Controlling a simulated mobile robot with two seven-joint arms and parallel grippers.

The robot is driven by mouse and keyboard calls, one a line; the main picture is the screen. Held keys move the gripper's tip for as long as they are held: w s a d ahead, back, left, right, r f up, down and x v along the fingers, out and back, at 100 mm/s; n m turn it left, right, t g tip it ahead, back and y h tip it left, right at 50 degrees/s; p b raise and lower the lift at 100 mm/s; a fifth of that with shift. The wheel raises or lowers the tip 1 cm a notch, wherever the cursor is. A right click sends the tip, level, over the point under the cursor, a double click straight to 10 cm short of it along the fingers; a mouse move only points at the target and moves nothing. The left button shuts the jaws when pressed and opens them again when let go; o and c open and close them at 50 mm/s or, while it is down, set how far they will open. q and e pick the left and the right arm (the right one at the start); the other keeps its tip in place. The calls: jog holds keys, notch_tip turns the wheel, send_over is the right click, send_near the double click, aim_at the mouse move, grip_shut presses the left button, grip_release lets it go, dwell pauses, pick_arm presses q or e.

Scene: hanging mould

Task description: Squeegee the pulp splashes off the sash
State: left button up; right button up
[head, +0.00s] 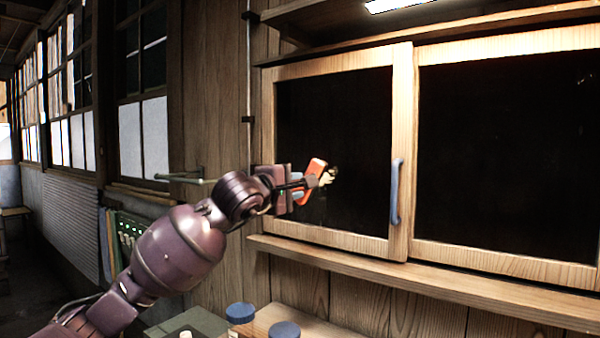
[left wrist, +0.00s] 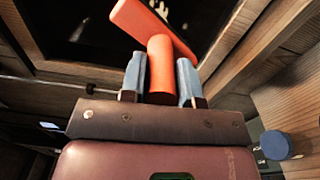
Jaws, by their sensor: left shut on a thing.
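The sash (head: 404,120) is a pale wooden frame around a dark pane (head: 335,120), with a blue upright handle (head: 397,192) on its right stile. A pale yellowish pulp splash (head: 328,176) shows on the pane's lower left part, partly hidden by the orange squeegee (head: 315,170). My left gripper (head: 297,187) is in front of the pane's lower left area. In the left wrist view its blue fingers (left wrist: 160,78) are shut on the handle of the squeegee (left wrist: 150,22), whose head is tilted. I cannot tell whether the squeegee touches the pane. My right gripper is out of view.
A second framed dark pane (head: 500,150) is at the right, with faint specks near its upper right. A wooden ledge (head: 420,283) runs below the sashes and a shelf (head: 440,38) above. Blue-lidded jars (head: 240,313) stand below. A greenish rail (head: 180,178) sticks out at left.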

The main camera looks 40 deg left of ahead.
pick_arm(q)
jog(key=w+a+f+n+p, duration=0.2)
jog(key=a+f+n+p, duration=0.15)
jog(key=a+n, duration=0.35)
jog(key=shift+m, duration=0.6)
jog(key=w+p, duration=0.1)
jog(key=w+a, duration=0.1)
jog(key=w, duration=0.1)
jog(key=w+a+p, duration=0.1)
jog(key=w, duration=0.1)
jog(key=shift+w+p, duration=0.25)
jog(key=shift+p, duration=0.05)
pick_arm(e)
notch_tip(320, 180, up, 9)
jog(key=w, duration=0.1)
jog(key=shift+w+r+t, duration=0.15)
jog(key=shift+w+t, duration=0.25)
pick_arm(q)
jog(key=shift+w+b, duration=0.45)
jog(key=shift+w, duration=0.5)
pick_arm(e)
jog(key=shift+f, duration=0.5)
pick_arm(q)
jog(key=shift+w+d+b, duration=0.15)
jog(key=shift+d+b, duration=0.35)
jog(key=shift+d, duration=1.45)
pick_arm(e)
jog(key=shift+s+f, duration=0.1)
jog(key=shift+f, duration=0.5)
